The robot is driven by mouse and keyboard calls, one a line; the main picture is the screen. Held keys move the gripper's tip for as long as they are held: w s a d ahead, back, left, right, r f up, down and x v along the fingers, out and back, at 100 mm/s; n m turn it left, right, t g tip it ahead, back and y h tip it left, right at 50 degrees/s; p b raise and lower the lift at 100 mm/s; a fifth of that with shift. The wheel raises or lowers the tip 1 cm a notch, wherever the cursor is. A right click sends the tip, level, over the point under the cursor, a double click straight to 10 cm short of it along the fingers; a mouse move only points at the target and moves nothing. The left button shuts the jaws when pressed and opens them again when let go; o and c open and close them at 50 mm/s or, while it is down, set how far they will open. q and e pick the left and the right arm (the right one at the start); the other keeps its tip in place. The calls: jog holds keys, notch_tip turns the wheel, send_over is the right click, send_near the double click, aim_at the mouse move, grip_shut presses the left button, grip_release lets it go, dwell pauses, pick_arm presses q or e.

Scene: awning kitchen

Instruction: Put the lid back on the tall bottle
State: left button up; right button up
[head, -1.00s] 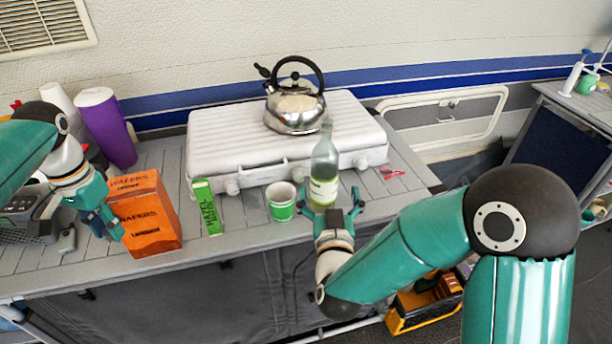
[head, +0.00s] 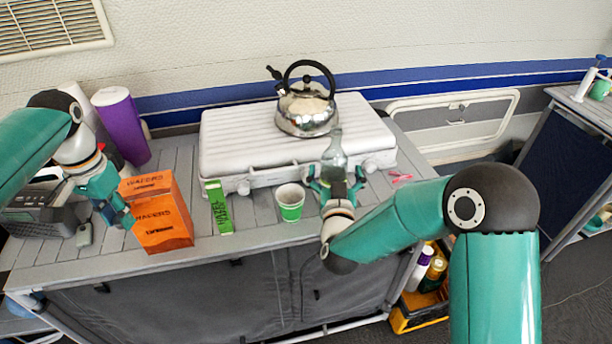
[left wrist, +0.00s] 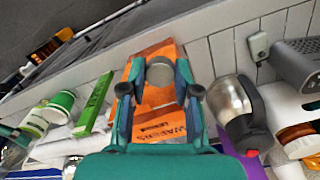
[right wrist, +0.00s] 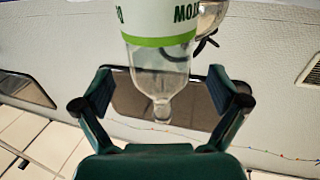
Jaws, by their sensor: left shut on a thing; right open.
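The tall bottle (head: 334,156) is clear glass and stands upright and open-topped in front of the white case. It also shows upside down in the right wrist view (right wrist: 160,80), with a white and green label. My right gripper (head: 335,182) is open, its fingers to either side of the bottle in the head view and hiding its lower part. My left gripper (head: 120,212) is beside the orange wafers box at the left. In the left wrist view it is shut on a round grey lid (left wrist: 160,71). The lid cannot be made out in the head view.
The orange wafers box (head: 163,222), a green hazel box (head: 218,208) and a green-white cup (head: 290,204) stand left of the bottle. A kettle (head: 305,112) sits on the white case (head: 240,140). A red item (head: 401,177) lies to the right.

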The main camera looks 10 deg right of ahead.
pick_arm(q)
jog(key=shift+r+p, duration=0.35)
jog(key=shift+r, duration=0.3)
pick_arm(e)
jog(key=shift+x, duration=1.6)
jog(key=shift+r, duration=0.1)
grip_shut()
jog(key=shift+r, duration=0.2)
pick_arm(q)
jog(key=shift+f, duration=0.15)
pick_arm(e)
jog(key=shift+r, duration=1.3)
pick_arm(q)
jog(key=shift+f, duration=0.1)
pick_arm(e)
notch_tip(320, 180, up, 17)
send_over(335, 159)
jog(key=x, duration=0.2)
jog(key=shift+w+d+f, duration=0.1)
